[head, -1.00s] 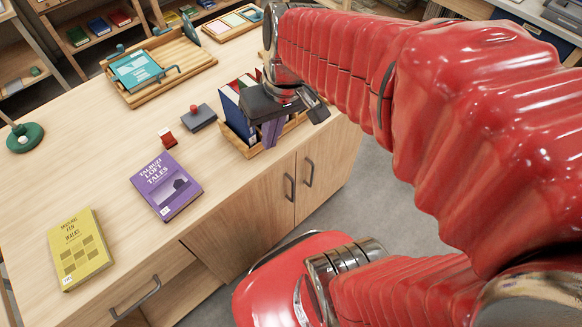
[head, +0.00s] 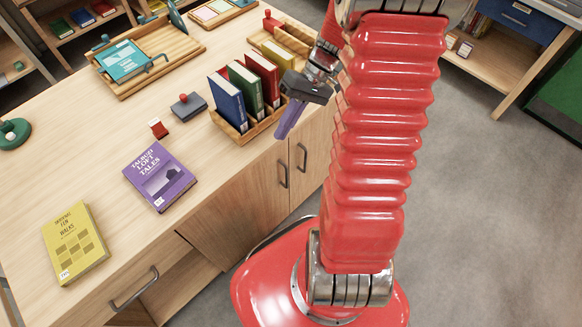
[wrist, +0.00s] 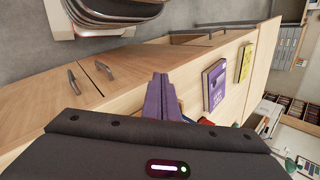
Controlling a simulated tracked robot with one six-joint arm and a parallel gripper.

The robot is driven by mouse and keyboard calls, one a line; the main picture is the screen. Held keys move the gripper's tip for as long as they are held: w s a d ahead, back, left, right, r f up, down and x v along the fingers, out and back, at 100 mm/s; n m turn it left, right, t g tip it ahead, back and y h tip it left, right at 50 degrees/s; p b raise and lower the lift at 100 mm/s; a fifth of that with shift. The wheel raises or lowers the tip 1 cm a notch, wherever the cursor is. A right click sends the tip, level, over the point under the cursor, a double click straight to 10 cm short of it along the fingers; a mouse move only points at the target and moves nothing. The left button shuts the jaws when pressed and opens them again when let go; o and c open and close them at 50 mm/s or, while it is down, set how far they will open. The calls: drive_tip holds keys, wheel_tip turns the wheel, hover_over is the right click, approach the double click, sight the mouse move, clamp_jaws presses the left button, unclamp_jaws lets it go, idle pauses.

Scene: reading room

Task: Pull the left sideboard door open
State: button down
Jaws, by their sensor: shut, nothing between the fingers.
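The wooden sideboard's left door (head: 240,200) is shut, with a dark upright bar handle (head: 284,173) near its right edge. In the wrist view this handle (wrist: 104,70) is the one nearer the books. The right door's handle (head: 303,158) stands beside it and also shows in the wrist view (wrist: 73,82). My gripper (head: 287,121), with purple fingers, is shut and empty. It is above the two handles, close by the book crate, and touches neither handle. The fingers (wrist: 162,98) are pressed together in the wrist view.
A wooden crate (head: 243,137) with blue, green and red books stands on the top near my gripper. A purple book (head: 160,176) and a yellow book (head: 75,243) lie further left. Another handle (head: 134,290) is at lower left. Grey floor (head: 470,210) is clear to the right.

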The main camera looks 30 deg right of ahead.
drive_tip(key=s+d+f+m+t+y, duration=0.2)
drive_tip(key=d+f+t, duration=0.2)
drive_tip(key=f, duration=0.5)
drive_tip(key=s+d+f+m+t+y, duration=0.1)
drive_tip(key=d+f+m+t+y, duration=0.1)
drive_tip(key=f, duration=0.8)
drive_tip(key=s+d+f+m+t+y, duration=0.1)
drive_tip(key=s+d+f+m+t, duration=0.1)
drive_tip(key=d+f+t, duration=0.3)
wheel_tip(320, 180, down, 5)
drive_tip(key=shift+s+d+r+m+t+y, duration=0.1)
drive_tip(key=shift+s+d+m+t+y, duration=0.25)
drive_tip(key=shift+t, duration=0.55)
drive_tip(key=shift+w+a, duration=0.15)
approach(279, 171)
drive_tip(key=shift+x, duration=2.4)
drive_tip(key=shift+r, duration=0.2)
drive_tip(key=shift+a, duration=0.25)
drive_tip(key=shift+d, duration=0.15)
